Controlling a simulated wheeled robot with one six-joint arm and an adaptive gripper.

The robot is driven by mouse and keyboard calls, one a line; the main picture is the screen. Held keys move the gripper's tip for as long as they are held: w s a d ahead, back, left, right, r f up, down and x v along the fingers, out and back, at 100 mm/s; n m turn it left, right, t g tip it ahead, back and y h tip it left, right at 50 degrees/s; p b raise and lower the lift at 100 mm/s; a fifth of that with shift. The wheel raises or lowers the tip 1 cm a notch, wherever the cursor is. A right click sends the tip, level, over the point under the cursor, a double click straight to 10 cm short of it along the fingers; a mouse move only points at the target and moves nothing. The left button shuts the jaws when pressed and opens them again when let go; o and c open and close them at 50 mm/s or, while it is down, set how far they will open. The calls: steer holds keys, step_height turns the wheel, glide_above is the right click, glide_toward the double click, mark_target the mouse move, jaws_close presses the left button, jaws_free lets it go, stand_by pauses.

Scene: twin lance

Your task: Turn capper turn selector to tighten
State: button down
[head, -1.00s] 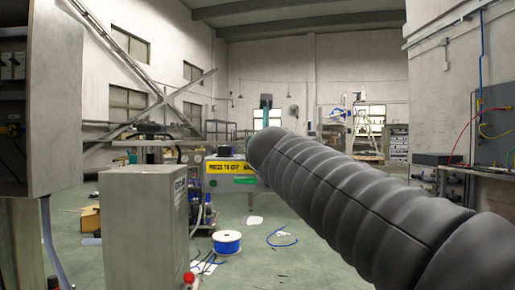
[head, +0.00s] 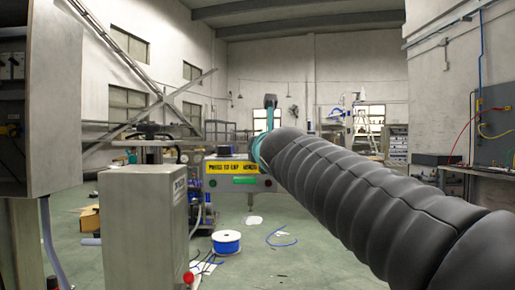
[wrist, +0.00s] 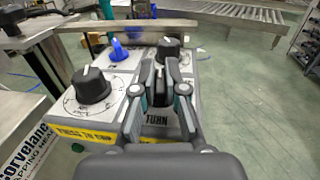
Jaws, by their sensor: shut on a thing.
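In the wrist view, the grey capper panel (wrist: 127,66) carries several dials. My gripper (wrist: 160,73) is shut on the turn selector (wrist: 159,87), a dark knob directly above the TURN label (wrist: 157,119). The fingers stand on its left and right sides and hide most of it. Its pointer and the marks around it cannot be read. In the head view, the capper shows with its yellow label (head: 232,167) beyond my arm; my arm hides its right part.
A black knob (wrist: 91,86) sits left of my gripper, a blue knob (wrist: 118,49) and another black knob (wrist: 170,48) behind. A grey cabinet (head: 143,230) stands left of the capper. A blue cable spool (head: 227,242) lies on the floor.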

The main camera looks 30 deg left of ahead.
steer(key=c, duration=1.2)
jaws_free()
steer(key=v, duration=1.2)
